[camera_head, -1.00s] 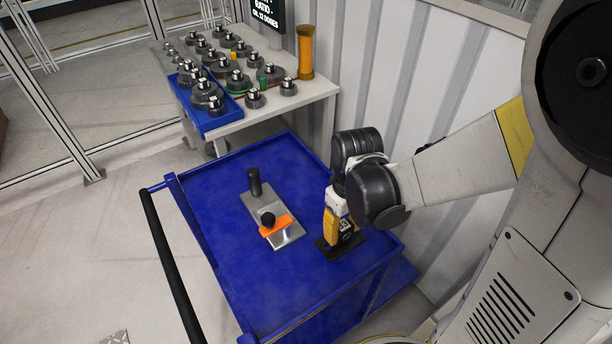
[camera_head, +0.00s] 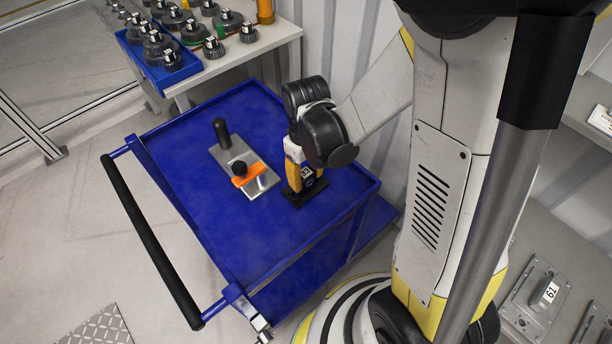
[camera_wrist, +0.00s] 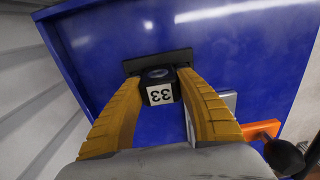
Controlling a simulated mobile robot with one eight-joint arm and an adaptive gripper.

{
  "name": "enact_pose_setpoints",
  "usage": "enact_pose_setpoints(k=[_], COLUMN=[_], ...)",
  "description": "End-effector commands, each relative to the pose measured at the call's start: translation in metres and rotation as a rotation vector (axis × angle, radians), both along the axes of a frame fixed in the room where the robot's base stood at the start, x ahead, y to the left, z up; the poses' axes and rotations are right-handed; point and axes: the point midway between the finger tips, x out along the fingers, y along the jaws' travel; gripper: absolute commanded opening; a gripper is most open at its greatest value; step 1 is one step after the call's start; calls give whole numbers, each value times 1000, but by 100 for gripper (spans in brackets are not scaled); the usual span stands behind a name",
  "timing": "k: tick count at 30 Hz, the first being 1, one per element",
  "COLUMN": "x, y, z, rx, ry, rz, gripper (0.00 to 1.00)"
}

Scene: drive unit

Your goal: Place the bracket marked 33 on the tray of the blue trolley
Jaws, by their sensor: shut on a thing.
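The bracket marked 33 (camera_wrist: 160,94) is a black piece with a flat base and a white label, which reads upside down in the wrist view. My gripper (camera_wrist: 154,82) has its yellow fingers closed on both sides of it. In the head view my gripper (camera_head: 302,177) points down over the near right part of the blue trolley's tray (camera_head: 215,225). The bracket's black base (camera_head: 298,198) is upright and level there, at or very close to the tray surface. Contact with the tray cannot be told for certain.
A metal plate (camera_head: 262,186) with black knobs and an orange part lies on the tray, left of the bracket. The tray's front is clear. A table (camera_head: 230,62) with a blue bin of gears (camera_head: 160,75) stands behind. A bracket marked 61 (camera_head: 540,292) is at right.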

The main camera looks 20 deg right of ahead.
Motion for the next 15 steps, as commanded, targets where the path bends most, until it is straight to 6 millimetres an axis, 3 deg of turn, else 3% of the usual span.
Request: enact_pose_setpoints(k=[1, 2, 3, 4, 15], x=[0, 0, 0, 0, 0], y=[0, 0, 0, 0, 0], z=[-3, -3, -2, -2, 3], rx=[0, 0, 0, 0, 0], ry=[0, 0, 0, 0, 0], rz=[0, 0, 0, 0, 0], gripper=[1, 45, 58, 62, 62])
